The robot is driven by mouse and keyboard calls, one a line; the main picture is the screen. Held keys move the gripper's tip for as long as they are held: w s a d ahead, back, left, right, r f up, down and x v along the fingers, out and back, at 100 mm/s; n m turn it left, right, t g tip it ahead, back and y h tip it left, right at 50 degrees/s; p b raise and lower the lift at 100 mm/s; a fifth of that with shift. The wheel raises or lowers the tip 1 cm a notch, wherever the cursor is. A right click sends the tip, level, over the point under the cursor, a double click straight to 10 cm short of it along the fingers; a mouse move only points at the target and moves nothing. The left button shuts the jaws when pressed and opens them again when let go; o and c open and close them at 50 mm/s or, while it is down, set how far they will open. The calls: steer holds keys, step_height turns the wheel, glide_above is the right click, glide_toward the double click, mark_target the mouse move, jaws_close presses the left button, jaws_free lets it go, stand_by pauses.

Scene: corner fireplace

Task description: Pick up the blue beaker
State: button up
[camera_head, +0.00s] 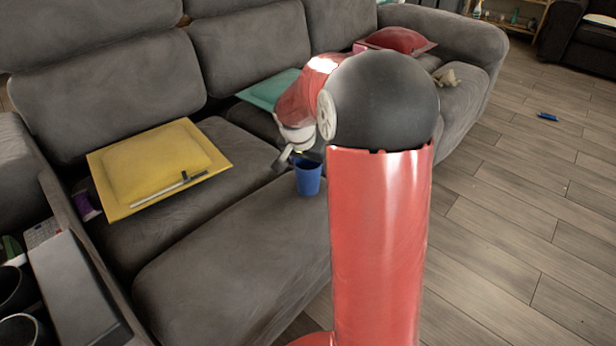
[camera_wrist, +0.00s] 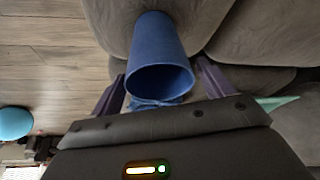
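The blue beaker (camera_head: 308,179) is at the front of the grey sofa's seat, upright, with its open rim facing up. In the wrist view the beaker (camera_wrist: 158,58) sits at the middle top, its mouth toward the camera. My gripper (camera_head: 294,158) is just above and beside the beaker's rim in the head view. In the wrist view the fingers of my gripper (camera_wrist: 162,88) are spread wide, one on each side of the rim. I see no clear grip on the beaker, and whether a finger touches it is hard to tell.
A yellow cushion (camera_head: 158,165) with a pen-like item (camera_head: 168,188) on it lies to the left on the sofa (camera_head: 225,258). A teal cushion (camera_head: 272,90) and a red cushion (camera_head: 398,40) lie farther back. The wooden floor (camera_head: 520,210) at right is mostly clear, with a small blue object (camera_head: 547,117).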

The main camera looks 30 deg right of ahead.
steer(key=c, duration=1)
